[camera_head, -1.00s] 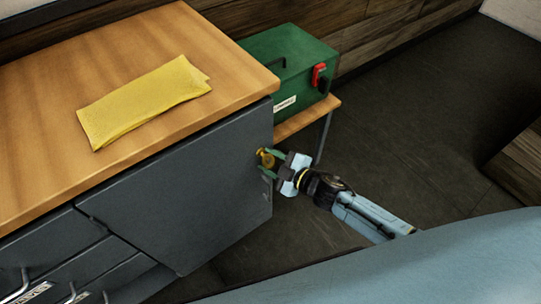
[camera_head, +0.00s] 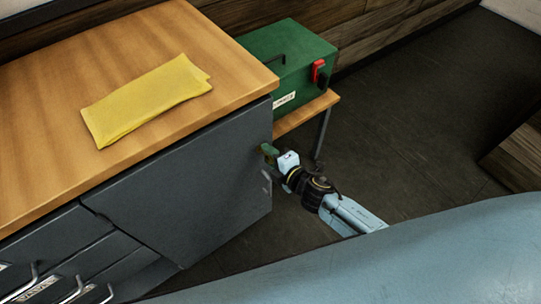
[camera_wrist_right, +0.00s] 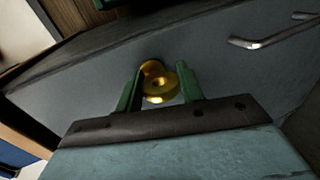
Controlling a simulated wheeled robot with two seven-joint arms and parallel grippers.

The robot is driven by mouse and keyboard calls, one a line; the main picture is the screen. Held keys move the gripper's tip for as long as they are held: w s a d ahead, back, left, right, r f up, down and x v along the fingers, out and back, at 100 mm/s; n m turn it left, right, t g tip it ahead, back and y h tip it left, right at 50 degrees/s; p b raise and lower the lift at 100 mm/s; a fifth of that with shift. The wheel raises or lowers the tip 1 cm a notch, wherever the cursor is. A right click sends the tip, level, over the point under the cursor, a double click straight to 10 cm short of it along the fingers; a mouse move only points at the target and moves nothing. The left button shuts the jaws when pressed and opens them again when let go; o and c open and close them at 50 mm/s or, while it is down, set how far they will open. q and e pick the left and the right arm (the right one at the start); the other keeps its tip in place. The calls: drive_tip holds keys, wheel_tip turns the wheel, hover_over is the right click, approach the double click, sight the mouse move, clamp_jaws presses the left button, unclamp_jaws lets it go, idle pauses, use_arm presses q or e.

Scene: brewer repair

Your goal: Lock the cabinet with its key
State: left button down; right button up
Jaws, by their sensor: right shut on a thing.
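The grey cabinet (camera_head: 190,195) has its door shut under a wooden top. My right gripper (camera_head: 268,152) is at the right edge of the cabinet door, near its upper corner. In the right wrist view my right gripper (camera_wrist_right: 159,92) has its green fingers shut on the round yellow head of the key (camera_wrist_right: 162,86). The key's head is against a yellow lock piece (camera_wrist_right: 151,68) on the grey door; its shaft is hidden. In the head view the fingers hide the key. My left gripper is not in view.
A yellow cloth (camera_head: 148,98) lies on the wooden top (camera_head: 60,90). A green toolbox (camera_head: 287,62) with a red latch stands on a small wooden table (camera_head: 308,113) behind the cabinet. A metal door handle (camera_head: 266,180) is just below my gripper.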

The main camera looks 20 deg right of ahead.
drive_tip(key=shift+n, duration=0.3)
drive_tip(key=o, duration=0.7)
drive_tip(key=shift+s, duration=0.2)
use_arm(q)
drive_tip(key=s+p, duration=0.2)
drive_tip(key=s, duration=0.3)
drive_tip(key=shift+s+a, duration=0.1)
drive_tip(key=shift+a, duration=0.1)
use_arm(e)
drive_tip(key=v, duration=1.3)
drive_tip(key=shift+a+r, duration=0.1)
